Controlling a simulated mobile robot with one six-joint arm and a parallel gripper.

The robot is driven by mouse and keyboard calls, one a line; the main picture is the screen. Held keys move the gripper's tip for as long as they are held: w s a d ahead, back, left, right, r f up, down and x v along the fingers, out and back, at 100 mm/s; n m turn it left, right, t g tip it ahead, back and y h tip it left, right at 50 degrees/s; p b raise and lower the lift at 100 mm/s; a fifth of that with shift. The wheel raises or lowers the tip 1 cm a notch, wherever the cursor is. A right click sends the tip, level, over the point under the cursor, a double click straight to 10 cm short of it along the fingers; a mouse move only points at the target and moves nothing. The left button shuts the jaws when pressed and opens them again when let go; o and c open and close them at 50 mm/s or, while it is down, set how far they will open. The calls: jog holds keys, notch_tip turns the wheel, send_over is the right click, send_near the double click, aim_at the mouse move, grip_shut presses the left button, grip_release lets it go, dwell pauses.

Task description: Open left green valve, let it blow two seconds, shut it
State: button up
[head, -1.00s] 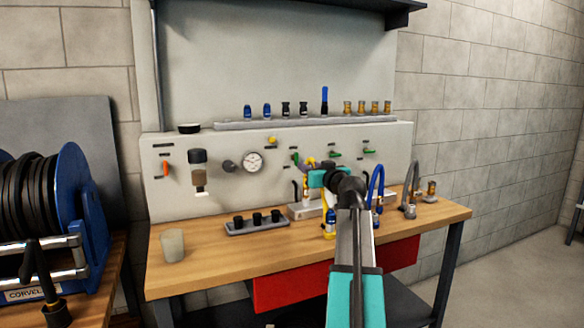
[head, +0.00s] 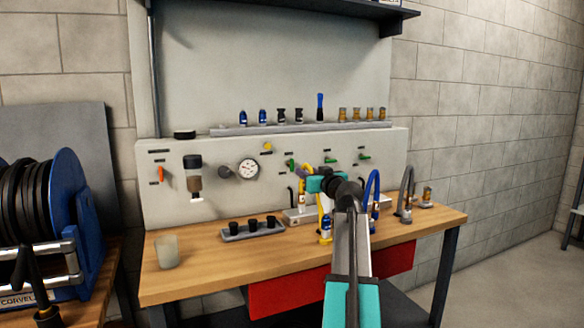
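The left green valve (head: 292,165) is on the grey panel, right of the gauge. Its small handle looks roughly upright. The middle green valve (head: 334,161) and right green valve (head: 365,157) have handles lying about level. My gripper (head: 314,184) is in front of the panel, just below and right of the left valve, near the yellow hose (head: 308,171). No contact with the valve handle can be made out. The fingers are small and partly hidden by my wrist, so their opening is unclear.
A blue hose (head: 374,185) and a grey hose (head: 407,190) arch up right of my arm. A black-capped rack (head: 252,232) and a cup (head: 167,252) stand on the wooden bench (head: 210,262). The bench's front left is mostly clear.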

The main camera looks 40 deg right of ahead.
aim_at(292, 165)
jog(key=shift+b+x, duration=0.35)
jog(key=shift+x, duration=5.5)
